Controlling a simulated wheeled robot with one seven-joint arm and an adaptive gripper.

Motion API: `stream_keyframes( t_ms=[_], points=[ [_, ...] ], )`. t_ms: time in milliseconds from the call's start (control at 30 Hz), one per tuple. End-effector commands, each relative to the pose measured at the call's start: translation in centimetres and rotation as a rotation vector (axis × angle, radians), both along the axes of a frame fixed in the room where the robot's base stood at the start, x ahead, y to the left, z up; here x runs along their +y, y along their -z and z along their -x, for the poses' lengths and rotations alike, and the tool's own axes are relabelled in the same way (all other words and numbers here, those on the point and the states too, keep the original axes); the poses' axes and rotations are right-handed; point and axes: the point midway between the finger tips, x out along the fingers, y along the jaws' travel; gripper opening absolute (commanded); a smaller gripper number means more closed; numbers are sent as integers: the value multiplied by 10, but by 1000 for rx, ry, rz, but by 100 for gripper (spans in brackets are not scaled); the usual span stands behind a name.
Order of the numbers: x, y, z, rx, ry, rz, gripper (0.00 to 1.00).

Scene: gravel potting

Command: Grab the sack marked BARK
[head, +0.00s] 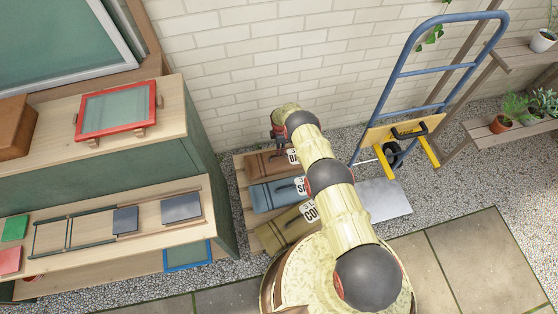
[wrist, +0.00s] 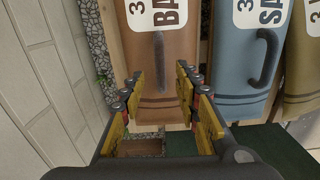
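The brown sack (head: 264,167) lies at the back of a row of three sacks. Its white label, partly cut off, shows "BA" in the wrist view. There the sack (wrist: 185,46) fills the top middle, with its dark handle (wrist: 159,62) running up its face. My gripper (wrist: 160,78) is open and empty, its yellow-padded fingers on either side of the handle's lower end. I cannot tell how far the fingertips are above the sack. In the head view my gripper (head: 278,136) is at the sack's far edge, partly hidden by my arm.
A blue sack (head: 268,198) and an olive sack (head: 276,236) lie beside it on a wooden pallet (head: 241,192). The brick wall (head: 230,60) is close behind. A green-sided bench (head: 205,165) stands left, and a blue hand truck (head: 405,75) stands right.

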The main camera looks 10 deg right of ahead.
Motion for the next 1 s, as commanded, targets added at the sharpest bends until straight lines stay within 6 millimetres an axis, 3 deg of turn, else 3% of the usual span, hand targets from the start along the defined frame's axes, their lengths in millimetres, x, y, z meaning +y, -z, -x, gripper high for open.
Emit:
stream_keyframes(
  t_ms=[433, 700, 1000],
  points=[
    [2, 36, 1, 2, -33, 0, 32],
    [6, 73, 1, 2, -32, 0, 32],
    [6, 78, 0, 1, -32, 0, 32]
  ],
)
